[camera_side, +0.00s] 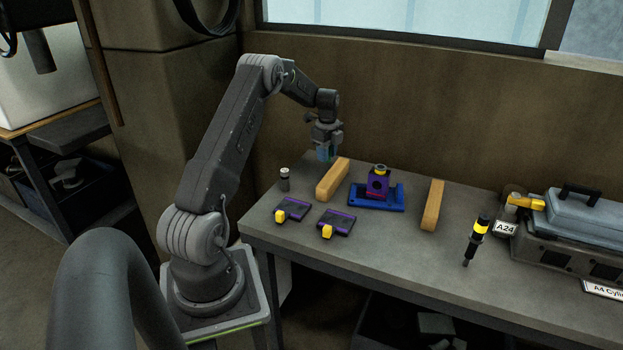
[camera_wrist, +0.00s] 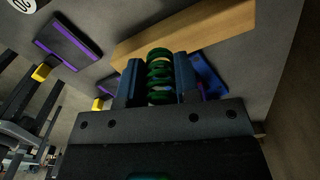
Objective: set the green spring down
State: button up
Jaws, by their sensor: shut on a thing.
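The green spring (camera_wrist: 160,68) is a coil between the two bluish fingers of my gripper (camera_wrist: 158,75) in the wrist view. The fingers are shut on its sides. In the side view my gripper (camera_side: 327,153) points down above the back of the grey bench (camera_side: 390,255), behind the near wooden bar. The spring is too small to make out clearly there. In the wrist view the spring lies in front of a wooden bar (camera_wrist: 215,25), with its lower end hidden by the gripper body. I cannot tell the gap to the bench.
A wooden bar (camera_side: 333,180) lies left of a purple block (camera_side: 377,184) on a blue base (camera_side: 396,200). Another bar (camera_side: 432,205) lies to the right. Two dark purple-edged pads (camera_side: 340,222) and a small cylinder (camera_side: 285,180) are nearer left. A toolbox (camera_side: 588,213) stands far right.

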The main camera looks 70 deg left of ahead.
send_over(310, 177)
jog(key=f, duration=0.1)
jog(key=shift+d+f, duration=0.1)
jog(key=shift+f, duration=3.75)
jog(key=shift+f, duration=0.1)
jog(key=o, duration=0.9)
